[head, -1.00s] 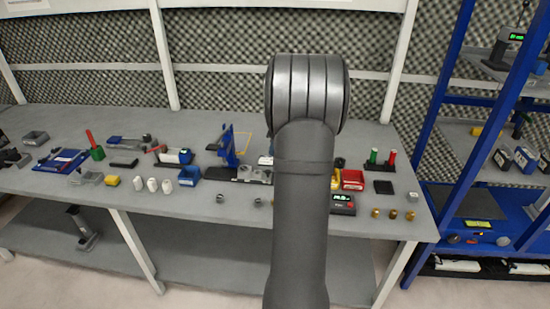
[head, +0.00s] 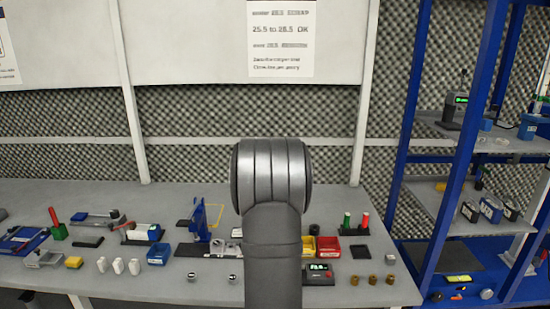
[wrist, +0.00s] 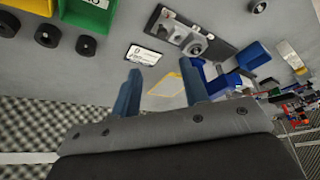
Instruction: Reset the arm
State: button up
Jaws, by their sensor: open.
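My arm rises in the middle of the head view and hides part of the bench behind it; my gripper is not visible there. In the wrist view my gripper (wrist: 158,92) has its two blue fingers spread apart with nothing between them. The grey bench top (wrist: 110,62) lies beyond the fingertips. A white label card (wrist: 143,55) lies near the fingertips. A grey metal fixture (wrist: 190,38) sits further off, and a blue stand (wrist: 222,75) is right of the fingers.
The bench (head: 205,290) carries a blue bin (head: 159,254), a red bin (head: 328,247), a scale with a lit display (head: 319,275) and several brass pieces (head: 372,280). A blue shelf rack (head: 405,150) stands at right. A printed sheet (head: 281,40) hangs on the back wall.

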jog(key=x, duration=1.4)
jog(key=shift+r, duration=0.1)
dwell(0.8)
jog(key=v, duration=1.7)
jog(key=shift+r, duration=0.15)
jog(key=shift+s+d, duration=0.1)
jog(key=x, duration=1.7)
jog(key=shift+f, duration=0.25)
jog(key=v, duration=1.7)
jog(key=x, duration=1.6)
jog(key=shift+f, duration=0.15)
jog(key=shift+a+f, duration=0.25)
jog(key=shift+a, duration=1.25)
